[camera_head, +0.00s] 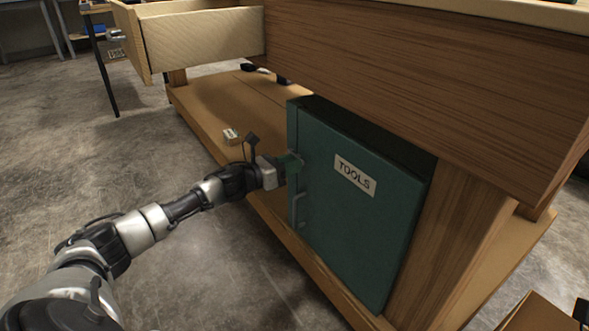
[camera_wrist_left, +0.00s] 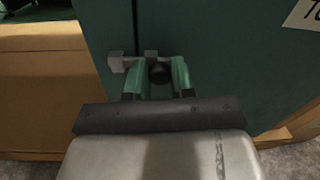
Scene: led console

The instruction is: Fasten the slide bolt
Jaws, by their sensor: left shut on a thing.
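A green cabinet (camera_head: 370,235) with a white TOOLS label stands under the bench; its door looks closed. In the left wrist view, the slide bolt (camera_wrist_left: 133,62) is a grey bar with a black knob (camera_wrist_left: 160,73). A small grey keeper (camera_wrist_left: 116,62) sits left of the dark door seam. The bar spans the seam and reaches the keeper; how deep it sits is unclear. My left gripper (camera_head: 293,164) is at the door's left edge. Its green fingers (camera_wrist_left: 158,78) are shut on the knob, one on each side. My right gripper is not in view.
A grey door handle (camera_head: 296,210) is just below my left gripper. The wooden bench top overhangs the cabinet, and an open drawer (camera_head: 205,35) juts out at the upper left. A small box (camera_head: 231,137) lies on the lower shelf (camera_head: 205,110). The floor at left is clear.

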